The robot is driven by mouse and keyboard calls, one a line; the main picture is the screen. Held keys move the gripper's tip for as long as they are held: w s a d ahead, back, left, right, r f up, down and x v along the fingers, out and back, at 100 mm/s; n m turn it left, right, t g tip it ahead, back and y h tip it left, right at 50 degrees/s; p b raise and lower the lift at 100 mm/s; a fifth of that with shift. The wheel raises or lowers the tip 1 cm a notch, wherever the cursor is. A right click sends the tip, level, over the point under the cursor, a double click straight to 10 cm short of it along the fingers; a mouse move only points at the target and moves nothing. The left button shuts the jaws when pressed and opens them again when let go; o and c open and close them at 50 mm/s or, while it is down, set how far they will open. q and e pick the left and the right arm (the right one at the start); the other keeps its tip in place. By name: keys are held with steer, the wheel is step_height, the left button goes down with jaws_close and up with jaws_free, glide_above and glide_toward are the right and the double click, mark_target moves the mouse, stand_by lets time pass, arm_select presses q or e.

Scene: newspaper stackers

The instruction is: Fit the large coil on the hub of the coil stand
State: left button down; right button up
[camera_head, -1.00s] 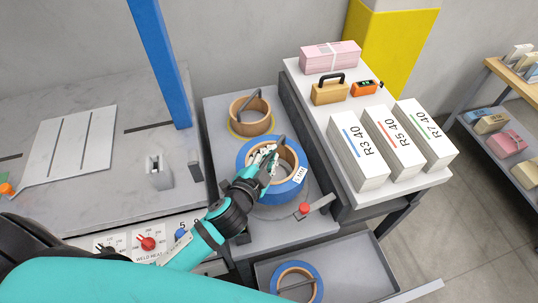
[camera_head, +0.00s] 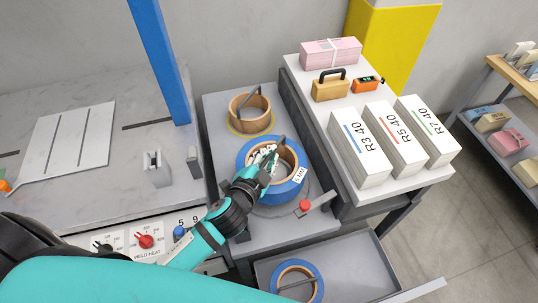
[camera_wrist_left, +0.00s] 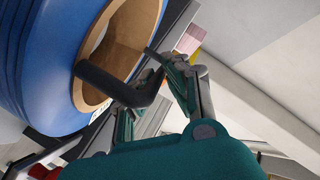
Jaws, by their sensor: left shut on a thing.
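The large coil (camera_head: 271,191) is a thick blue ring with a pale inner core and a "5 MM" label. It lies over the round grey base of the coil stand (camera_head: 312,205). My left gripper (camera_head: 266,158) reaches into its opening from the front left and is shut on the coil's dark handle. In the left wrist view, the fingers (camera_wrist_left: 152,100) are at the bent black handle (camera_wrist_left: 118,88), beside the blue coil (camera_wrist_left: 35,65). The hub is hidden inside the coil, so I cannot tell how far down the coil sits. My right gripper is not in view.
A wooden ring (camera_head: 250,113) with a handle stands behind the coil. A red knob (camera_head: 305,205) and lever are at its right front. A smaller blue coil (camera_head: 315,280) lies in the lower tray (camera_head: 345,262). Paper stacks (camera_head: 358,150) stand on the right table. A blue post (camera_head: 160,60) rises left.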

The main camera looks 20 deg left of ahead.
arm_select(q)
steer(key=shift+f+b, duration=1.4)
steer(key=shift+f, duration=0.15)
stand_by(0.6)
steer(key=c, duration=1.3)
jaws_free()
steer(key=shift+s+f, duration=0.1)
steer(key=shift+f, duration=0.3)
steer(key=r+v, duration=0.1)
steer(key=v, duration=1)
steer(key=r+p, duration=0.4)
steer(key=p, duration=0.1)
steer(key=r+p, duration=0.2)
steer(key=shift+s+r, duration=0.4)
